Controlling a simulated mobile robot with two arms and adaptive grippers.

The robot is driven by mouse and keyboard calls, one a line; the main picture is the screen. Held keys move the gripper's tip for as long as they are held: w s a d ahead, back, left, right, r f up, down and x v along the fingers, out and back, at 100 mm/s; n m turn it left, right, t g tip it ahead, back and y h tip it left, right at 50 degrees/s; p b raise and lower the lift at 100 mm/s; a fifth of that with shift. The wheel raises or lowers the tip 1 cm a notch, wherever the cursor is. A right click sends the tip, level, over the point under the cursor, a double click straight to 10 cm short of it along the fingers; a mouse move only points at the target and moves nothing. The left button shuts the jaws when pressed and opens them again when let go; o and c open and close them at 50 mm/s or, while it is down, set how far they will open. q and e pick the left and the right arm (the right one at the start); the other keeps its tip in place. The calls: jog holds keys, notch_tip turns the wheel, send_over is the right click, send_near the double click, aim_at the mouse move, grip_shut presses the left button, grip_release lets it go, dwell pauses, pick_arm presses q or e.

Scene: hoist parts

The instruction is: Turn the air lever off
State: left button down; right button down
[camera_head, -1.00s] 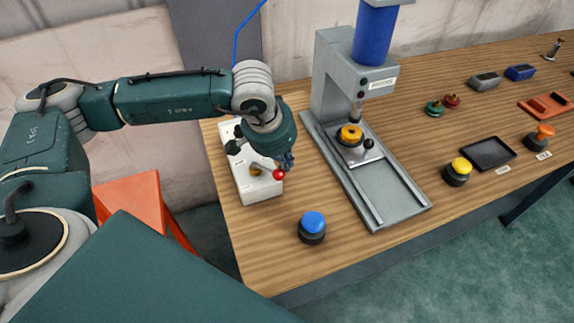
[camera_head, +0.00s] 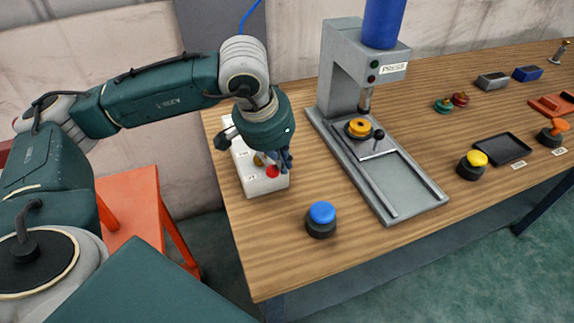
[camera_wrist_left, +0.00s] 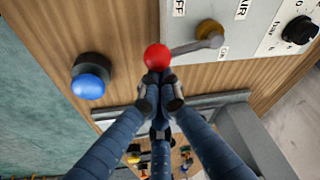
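The white air box (camera_head: 250,179) stands near the table's left end. Its lever has a red ball knob (camera_head: 272,171) and a brass pivot (camera_head: 259,159). In the left wrist view the red knob (camera_wrist_left: 157,56) is at the end of a thin shaft from the pivot (camera_wrist_left: 209,35). The shaft points left, between the OFF label (camera_wrist_left: 180,7) and the ON label (camera_wrist_left: 223,52). My left gripper (camera_head: 284,161) has its fingertips together right beside the knob; they also show in the left wrist view (camera_wrist_left: 160,88). I cannot tell whether they touch it. My right gripper is out of view.
A blue push button (camera_head: 321,219) stands on the table in front of the box. The grey press (camera_head: 346,75) stands to the right. Bare tabletop lies between box, button and press.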

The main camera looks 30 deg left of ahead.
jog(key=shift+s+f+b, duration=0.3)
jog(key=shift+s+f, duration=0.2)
